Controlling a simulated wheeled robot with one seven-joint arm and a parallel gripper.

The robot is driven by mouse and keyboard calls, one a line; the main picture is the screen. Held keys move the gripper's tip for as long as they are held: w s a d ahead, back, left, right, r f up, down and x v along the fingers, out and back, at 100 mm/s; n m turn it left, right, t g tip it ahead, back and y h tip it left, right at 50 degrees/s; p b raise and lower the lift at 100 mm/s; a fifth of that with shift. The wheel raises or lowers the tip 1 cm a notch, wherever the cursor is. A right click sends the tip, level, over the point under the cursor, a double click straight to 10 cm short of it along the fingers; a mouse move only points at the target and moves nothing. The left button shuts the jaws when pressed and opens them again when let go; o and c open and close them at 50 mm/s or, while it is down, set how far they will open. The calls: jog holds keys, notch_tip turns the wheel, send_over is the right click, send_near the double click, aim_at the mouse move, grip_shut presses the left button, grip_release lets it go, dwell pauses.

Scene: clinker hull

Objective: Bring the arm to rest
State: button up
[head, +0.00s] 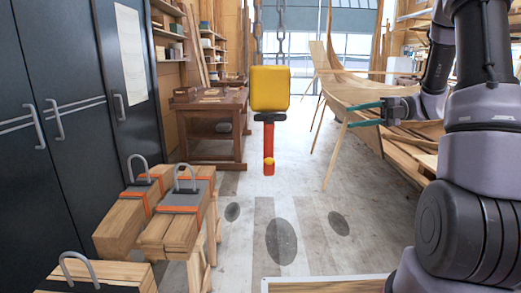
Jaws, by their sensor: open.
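My arm (480,120) rises along the right side of the head view, with its dark and grey links bent. My gripper (365,113) points left from the arm's end, held in the air in front of the wooden boat hull (350,88). Its two teal fingers are spread apart, one above the other, and nothing is between them. The base of the arm is partly cut off at the lower right.
A yellow hoist block (270,88) hangs from chains, with a red-orange pendant (268,145) below. Strapped timber bundles (175,222) with metal handles stand left, beside dark cabinets (50,110). A workbench (210,125) stands behind. Floor (290,215) in the middle is clear.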

jog(key=s+r+n+t+h, duration=0.2)
jog(key=s+n+t+h, duration=0.1)
jog(key=n, duration=0.7)
jog(key=s+a+r+n+t+h, duration=0.1)
jog(key=s+r+n+t+h, duration=0.2)
jog(key=s+n+h, duration=0.3)
jog(key=s+a+r+n+t+h, duration=0.1)
jog(key=s+n+h, duration=0.4)
jog(key=n, duration=1.1)
jog(key=shift+s+r+t, duration=0.85)
jog(key=shift+s+t, duration=0.1)
jog(key=shift+t, duration=0.05)
